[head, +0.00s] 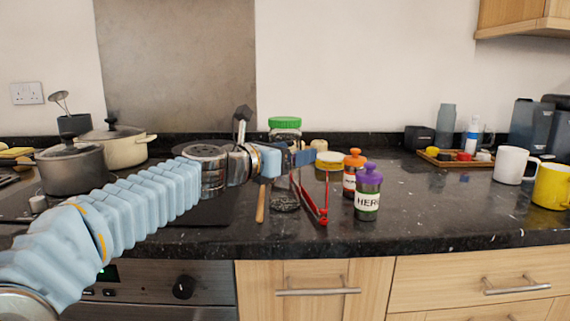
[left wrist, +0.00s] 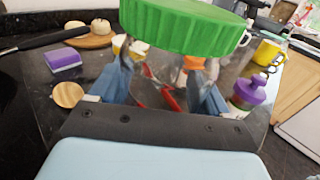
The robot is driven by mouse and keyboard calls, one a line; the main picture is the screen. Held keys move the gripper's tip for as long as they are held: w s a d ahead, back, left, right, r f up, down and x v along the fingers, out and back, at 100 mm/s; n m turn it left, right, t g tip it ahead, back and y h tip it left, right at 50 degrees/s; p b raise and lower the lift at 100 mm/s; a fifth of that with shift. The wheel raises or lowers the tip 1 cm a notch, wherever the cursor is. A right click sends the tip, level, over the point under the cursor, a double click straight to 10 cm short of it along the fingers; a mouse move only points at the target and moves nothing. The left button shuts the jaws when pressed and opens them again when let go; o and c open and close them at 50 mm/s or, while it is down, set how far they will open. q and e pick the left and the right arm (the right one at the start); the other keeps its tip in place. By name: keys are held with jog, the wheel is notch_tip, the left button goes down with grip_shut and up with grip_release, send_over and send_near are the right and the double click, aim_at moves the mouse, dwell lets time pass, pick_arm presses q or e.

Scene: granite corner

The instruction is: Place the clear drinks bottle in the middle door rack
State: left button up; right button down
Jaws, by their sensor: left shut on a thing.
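The clear drinks bottle (head: 285,190) has a green lid and stands upright near the counter's front edge in the head view. Its green lid (left wrist: 185,25) fills the top of the left wrist view. My left gripper (head: 283,160) is shut on the bottle below the lid. In the left wrist view the fingers of my left gripper (left wrist: 165,92) sit on either side of the clear body. I cannot tell whether the bottle's base touches the counter. The middle door rack is in neither view. My right gripper is not in view.
Red tongs (head: 313,205), a purple-topped herb bottle (head: 368,190) and an orange-topped bottle (head: 354,172) stand or lie just right of the bottle. A wooden utensil (head: 261,203) lies left of it. Pots (head: 73,170) are at left, mugs (head: 512,165) at right.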

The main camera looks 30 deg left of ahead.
aim_at(291, 130)
pick_arm(q)
jog(key=c, duration=0.3)
notch_tip(291, 130, up, 5)
jog(key=p, duration=0.2)
jog(key=shift+f+p, duration=0.1)
jog(key=shift+p, duration=0.3)
notch_tip(291, 130, up, 12)
jog(key=shift+r, duration=0.65)
